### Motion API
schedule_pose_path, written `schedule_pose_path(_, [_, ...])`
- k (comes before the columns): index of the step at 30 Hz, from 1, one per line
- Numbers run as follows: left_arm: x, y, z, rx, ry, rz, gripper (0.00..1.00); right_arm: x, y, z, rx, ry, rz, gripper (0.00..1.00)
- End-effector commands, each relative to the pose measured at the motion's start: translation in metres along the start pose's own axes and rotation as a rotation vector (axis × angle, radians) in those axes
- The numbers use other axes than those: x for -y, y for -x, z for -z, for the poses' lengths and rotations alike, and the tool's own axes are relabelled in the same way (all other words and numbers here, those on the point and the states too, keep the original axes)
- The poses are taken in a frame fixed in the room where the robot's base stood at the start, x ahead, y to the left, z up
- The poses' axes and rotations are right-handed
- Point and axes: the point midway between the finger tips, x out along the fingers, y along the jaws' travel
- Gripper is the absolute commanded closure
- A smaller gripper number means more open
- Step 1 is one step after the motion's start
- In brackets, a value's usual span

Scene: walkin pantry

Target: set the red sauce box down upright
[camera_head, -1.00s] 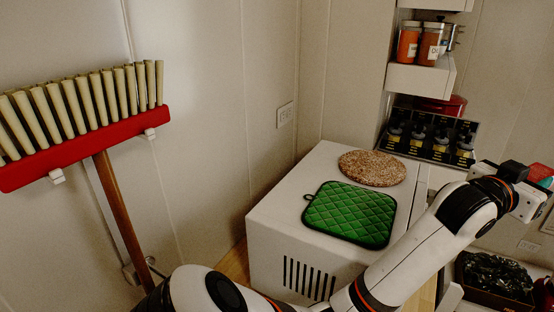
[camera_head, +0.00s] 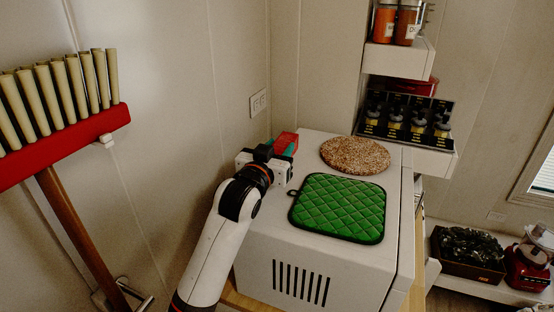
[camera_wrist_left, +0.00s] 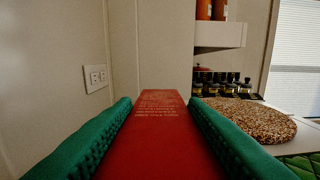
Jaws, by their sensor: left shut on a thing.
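The red sauce box (camera_head: 286,141) is held by my left gripper (camera_head: 280,150), above or at the far left corner of the white appliance top (camera_head: 308,152). In the left wrist view, the box (camera_wrist_left: 160,135) lies between two green ridged finger pads, which touch its sides. Its long face with small pale print runs away from the camera. Its underside is hidden, so I cannot tell whether it touches the top. My right gripper is not in view.
A green quilted pot holder (camera_head: 340,207) and a round speckled cork-like trivet (camera_head: 355,155) lie on the appliance top. A rack of dark bottles (camera_head: 405,122) stands on a shelf behind. The wall with an outlet (camera_head: 258,102) is close on the left.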

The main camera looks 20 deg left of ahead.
Motion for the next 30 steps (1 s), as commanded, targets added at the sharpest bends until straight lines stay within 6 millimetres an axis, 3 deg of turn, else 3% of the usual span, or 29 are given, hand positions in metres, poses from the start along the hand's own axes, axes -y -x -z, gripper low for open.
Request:
schedule_pose_path(6, [0.000, 0.000, 0.029, -0.003, 0.001, 0.000, 0.88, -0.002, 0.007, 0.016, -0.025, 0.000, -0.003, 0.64])
schedule_pose_path(18, [0.000, 0.000, 0.035, -0.001, 0.000, 0.000, 0.88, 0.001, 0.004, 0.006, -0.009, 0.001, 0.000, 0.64])
schedule_pose_path(19, [0.000, 0.000, 0.035, -0.002, 0.000, 0.000, 0.56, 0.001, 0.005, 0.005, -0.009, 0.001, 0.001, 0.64])
schedule_pose_path(22, [0.000, 0.000, 0.035, -0.002, 0.000, 0.000, 0.40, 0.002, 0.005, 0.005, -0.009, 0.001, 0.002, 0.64])
schedule_pose_path(30, [0.000, 0.000, 0.034, -0.002, 0.000, 0.000, 0.39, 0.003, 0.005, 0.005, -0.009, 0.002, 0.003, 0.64])
